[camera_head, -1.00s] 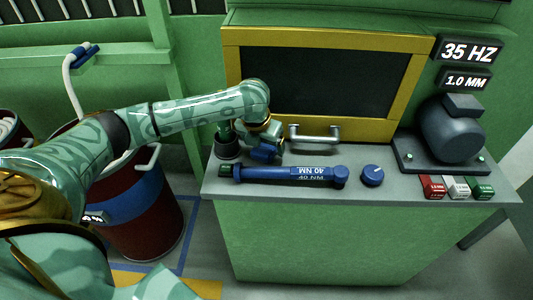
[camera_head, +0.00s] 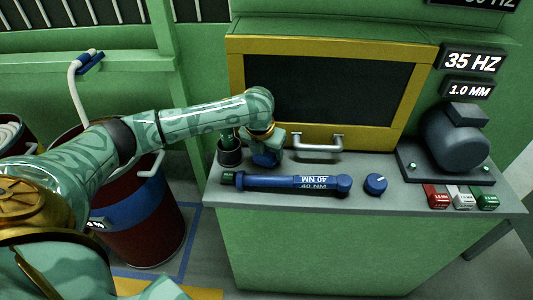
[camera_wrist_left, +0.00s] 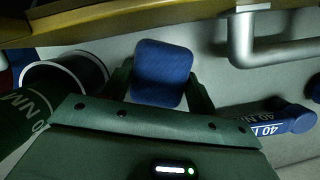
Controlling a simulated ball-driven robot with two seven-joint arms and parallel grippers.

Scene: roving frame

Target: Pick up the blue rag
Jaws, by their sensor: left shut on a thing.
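The blue rag (camera_head: 266,159) looks like a small, rounded dark-blue pad at the back left of the grey bench top. In the left wrist view the rag (camera_wrist_left: 162,70) fills the space between the two dark green fingers. My left gripper (camera_head: 268,152) points down over the bench and is shut on the rag, with a finger on either side of it. The arm's wrist hides part of the rag in the head view. I cannot tell whether the rag still touches the bench. My right gripper is out of view.
A blue torque wrench (camera_head: 285,184) lies in front of the gripper, with a blue knob (camera_head: 376,184) to its right. A dark cup (camera_head: 229,156) stands close on the left. A metal handle (camera_head: 317,145) juts out behind. A motor (camera_head: 453,137) stands at right.

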